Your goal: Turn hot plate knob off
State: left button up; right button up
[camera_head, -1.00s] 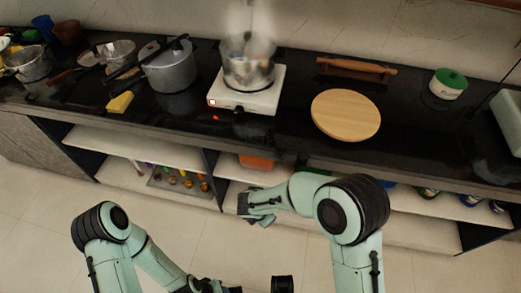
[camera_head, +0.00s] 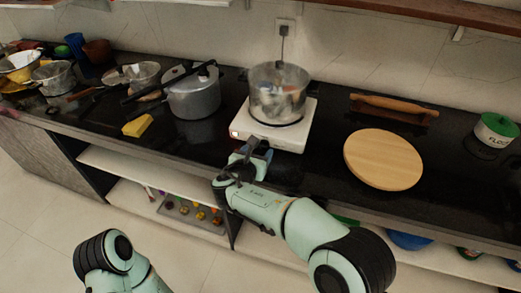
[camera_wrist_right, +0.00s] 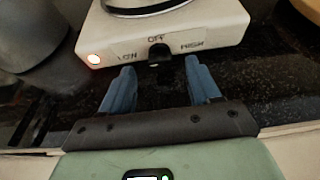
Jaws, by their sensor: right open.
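The white hot plate (camera_head: 280,128) stands on the black counter with a glass pot (camera_head: 279,92) on it. In the right wrist view, the hot plate's front (camera_wrist_right: 165,38) shows a small black knob (camera_wrist_right: 158,54) under the word OFF, with HIGH to its right. A lit orange-red lamp (camera_wrist_right: 95,58) is at its left corner. Where the knob points is too small to tell. My right gripper (camera_head: 252,150) is open and empty in front of the hot plate; its blue fingers (camera_wrist_right: 158,76) are on either side of the knob, short of it. My left gripper is out of view.
A wooden round board (camera_head: 383,160) lies to the right, with a rolling pin (camera_head: 394,104) behind it. A grey pressure cooker (camera_head: 194,98) and a yellow sponge (camera_head: 138,125) are to the left. Open shelves run below the counter edge.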

aim_at(264, 146)
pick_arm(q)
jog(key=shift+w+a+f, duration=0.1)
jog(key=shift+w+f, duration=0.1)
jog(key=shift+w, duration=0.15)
pick_arm(e)
jog(key=shift+x, duration=1.6)
